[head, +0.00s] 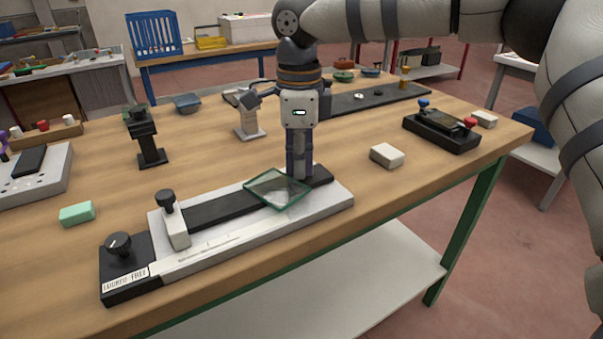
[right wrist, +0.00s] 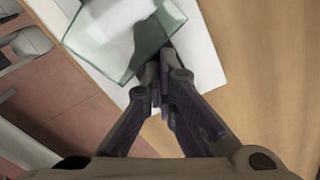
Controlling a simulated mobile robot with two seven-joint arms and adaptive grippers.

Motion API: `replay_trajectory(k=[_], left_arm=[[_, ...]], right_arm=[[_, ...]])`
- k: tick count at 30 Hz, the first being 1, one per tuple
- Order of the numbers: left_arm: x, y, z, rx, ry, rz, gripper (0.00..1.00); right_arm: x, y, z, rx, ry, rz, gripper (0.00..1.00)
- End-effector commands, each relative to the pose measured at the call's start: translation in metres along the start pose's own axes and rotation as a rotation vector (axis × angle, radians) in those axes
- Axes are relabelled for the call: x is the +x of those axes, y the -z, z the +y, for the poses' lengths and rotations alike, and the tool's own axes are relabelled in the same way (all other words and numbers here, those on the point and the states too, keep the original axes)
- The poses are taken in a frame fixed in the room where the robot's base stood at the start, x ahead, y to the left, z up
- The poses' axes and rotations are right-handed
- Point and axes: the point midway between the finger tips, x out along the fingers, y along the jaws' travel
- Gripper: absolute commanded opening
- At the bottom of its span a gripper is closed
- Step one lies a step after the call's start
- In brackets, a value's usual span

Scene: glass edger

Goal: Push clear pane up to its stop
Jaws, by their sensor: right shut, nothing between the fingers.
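The clear pane (head: 272,187) is a square of glass with green edges. It lies across the black strip of a pale edging fixture (head: 325,204), toward its right end. A grey block with a black knob (head: 175,223) stands on the fixture to the left, with a gap of bare strip between it and the pane. My right gripper (head: 299,174) is shut and empty, pointing down at the pane's right side. In the right wrist view, the fingertips (right wrist: 163,72) are at the edge of the pane (right wrist: 135,40); I cannot tell whether they touch. My left gripper is not in view.
A black end block with a knob (head: 120,262) closes the fixture's left end. A green block (head: 77,214) lies left of it and a white block (head: 387,155) to the right. A black stand (head: 148,140) and a black device (head: 441,130) stand further back.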

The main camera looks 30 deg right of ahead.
Motion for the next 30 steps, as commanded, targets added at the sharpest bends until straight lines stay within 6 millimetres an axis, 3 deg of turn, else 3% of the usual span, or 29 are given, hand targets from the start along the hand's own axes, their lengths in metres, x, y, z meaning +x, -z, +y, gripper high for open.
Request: replay_trajectory(k=[30], left_arm=[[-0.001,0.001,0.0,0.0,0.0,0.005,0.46]], right_arm=[[0.0,-0.027,0.015,0.0,0.0,0.0,0.0]])
